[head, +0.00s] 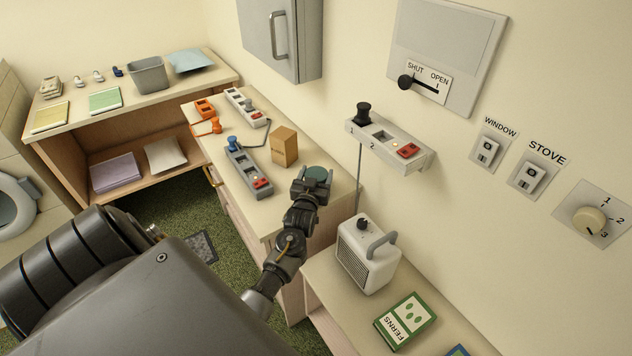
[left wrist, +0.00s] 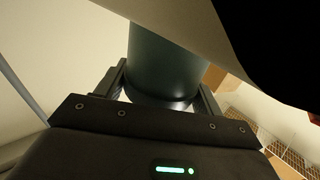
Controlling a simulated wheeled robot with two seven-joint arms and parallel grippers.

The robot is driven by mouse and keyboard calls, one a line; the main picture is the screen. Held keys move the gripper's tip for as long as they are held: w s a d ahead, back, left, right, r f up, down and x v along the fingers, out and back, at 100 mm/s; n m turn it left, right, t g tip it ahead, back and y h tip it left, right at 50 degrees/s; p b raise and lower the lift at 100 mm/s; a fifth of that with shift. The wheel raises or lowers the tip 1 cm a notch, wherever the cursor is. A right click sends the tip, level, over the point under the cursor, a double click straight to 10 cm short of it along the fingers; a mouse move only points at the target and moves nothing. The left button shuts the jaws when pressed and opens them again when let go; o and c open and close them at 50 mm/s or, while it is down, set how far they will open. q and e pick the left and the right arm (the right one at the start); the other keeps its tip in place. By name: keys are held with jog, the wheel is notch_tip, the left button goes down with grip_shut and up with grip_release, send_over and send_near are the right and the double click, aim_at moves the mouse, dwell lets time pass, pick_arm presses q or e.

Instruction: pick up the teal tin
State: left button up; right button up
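The teal tin (head: 318,174) stands near the right end of the long counter, partly hidden behind my left gripper (head: 309,188). In the left wrist view the tin (left wrist: 165,58) fills the space between the two fingers of my left gripper (left wrist: 163,92). One finger is close along each side of it, and I cannot tell whether they press on it. My right gripper is not in view.
A cardboard-brown box (head: 284,146) and a grey switch block (head: 247,172) stand on the long counter (head: 258,211) left of the tin. A white heater (head: 366,258) and a green book (head: 405,320) are on the lower surface at right. A grey cabinet (head: 296,35) hangs above.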

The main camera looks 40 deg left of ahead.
pick_arm(q)
jog(key=c, duration=0.6)
jog(key=shift+r, duration=0.1)
jog(key=shift+c, duration=0.2)
